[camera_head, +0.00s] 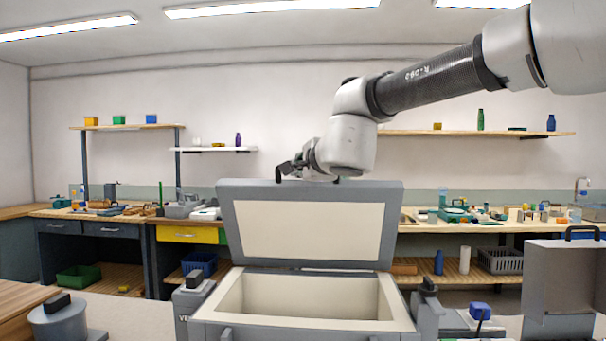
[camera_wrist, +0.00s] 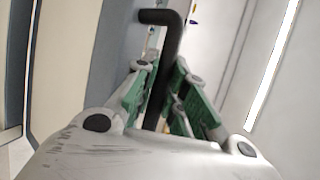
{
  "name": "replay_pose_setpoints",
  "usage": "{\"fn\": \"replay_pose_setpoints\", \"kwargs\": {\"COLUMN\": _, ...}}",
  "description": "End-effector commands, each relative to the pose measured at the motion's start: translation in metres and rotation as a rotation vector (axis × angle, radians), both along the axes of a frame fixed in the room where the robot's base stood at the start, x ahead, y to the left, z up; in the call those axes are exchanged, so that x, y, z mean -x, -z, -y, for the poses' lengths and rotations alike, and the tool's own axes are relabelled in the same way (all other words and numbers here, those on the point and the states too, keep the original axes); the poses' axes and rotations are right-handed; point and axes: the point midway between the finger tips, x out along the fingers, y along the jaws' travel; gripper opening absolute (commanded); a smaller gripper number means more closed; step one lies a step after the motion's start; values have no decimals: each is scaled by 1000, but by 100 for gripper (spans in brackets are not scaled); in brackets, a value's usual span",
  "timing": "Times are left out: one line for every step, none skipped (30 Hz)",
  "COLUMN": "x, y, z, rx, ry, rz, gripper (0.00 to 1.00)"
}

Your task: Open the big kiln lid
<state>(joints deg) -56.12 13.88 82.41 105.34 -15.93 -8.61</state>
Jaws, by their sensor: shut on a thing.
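The big kiln (camera_head: 404,322) stands in front of me with its lid (camera_head: 393,222) raised and tilted up at the back, showing the pale inner face. The kiln's inside is visible and looks empty. My gripper (camera_head: 298,170) is at the lid's top edge, partly hidden behind my wrist. In the wrist view my gripper (camera_wrist: 162,90) has its green-padded fingers on either side of a black bar handle (camera_wrist: 173,50), shut on it. The lid's blue-grey edge (camera_wrist: 72,70) shows at the left there.
A smaller grey box with a black handle (camera_head: 582,233) stands at the right. A round grey pot (camera_head: 60,318) stands at the lower left. Workbenches with tools and bins line the back wall, with shelves (camera_head: 470,133) above. My arm spans the upper right.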

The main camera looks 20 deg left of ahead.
Motion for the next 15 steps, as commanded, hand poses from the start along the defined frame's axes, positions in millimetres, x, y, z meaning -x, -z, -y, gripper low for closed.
{"fn": "replay_pose_setpoints", "kwargs": {"x": -1, "y": -1, "z": 0, "rx": 0, "ry": 1, "rz": 1, "gripper": 0}}
{"fn": "replay_pose_setpoints", "kwargs": {"x": -1, "y": -1, "z": 0, "rx": 0, "ry": 1, "rz": 1, "gripper": 0}}
{"fn": "replay_pose_setpoints", "kwargs": {"x": -1, "y": -1, "z": 0, "rx": 1, "ry": 0, "rz": 2, "gripper": 0}}
{"fn": "replay_pose_setpoints", "kwargs": {"x": -1, "y": -1, "z": 0, "rx": 1, "ry": 0, "rz": 2, "gripper": 0}}
{"fn": "replay_pose_setpoints", "kwargs": {"x": -2, "y": -1, "z": 0, "rx": 1, "ry": 0, "rz": 1, "gripper": 0}}
{"fn": "replay_pose_setpoints", "kwargs": {"x": -1, "y": -1, "z": 0, "rx": 2, "ry": -1, "rz": 2, "gripper": 0}}
{"fn": "replay_pose_setpoints", "kwargs": {"x": -1, "y": -1, "z": 0, "rx": 2, "ry": 0, "rz": 2, "gripper": 0}}
{"fn": "replay_pose_setpoints", "kwargs": {"x": -1, "y": -1, "z": 0, "rx": 2, "ry": 0, "rz": 2, "gripper": 0}}
{"fn": "replay_pose_setpoints", "kwargs": {"x": -1, "y": -1, "z": 0, "rx": 2, "ry": 0, "rz": 2, "gripper": 0}}
{"fn": "replay_pose_setpoints", "kwargs": {"x": -1, "y": 0, "z": 0, "rx": 2, "ry": 0, "rz": 2, "gripper": 0}}
{"fn": "replay_pose_setpoints", "kwargs": {"x": -1, "y": 0, "z": 0, "rx": 2, "ry": 0, "rz": 2, "gripper": 0}}
{"fn": "replay_pose_setpoints", "kwargs": {"x": -1, "y": 0, "z": 0, "rx": 2, "ry": 0, "rz": 2, "gripper": 15}}
{"fn": "replay_pose_setpoints", "kwargs": {"x": -1, "y": 0, "z": 0, "rx": 2, "ry": 0, "rz": 2, "gripper": 20}}
{"fn": "replay_pose_setpoints", "kwargs": {"x": -1, "y": 0, "z": 0, "rx": 2, "ry": 0, "rz": 2, "gripper": 23}}
{"fn": "replay_pose_setpoints", "kwargs": {"x": -1, "y": 0, "z": 0, "rx": 2, "ry": 1, "rz": 1, "gripper": 23}}
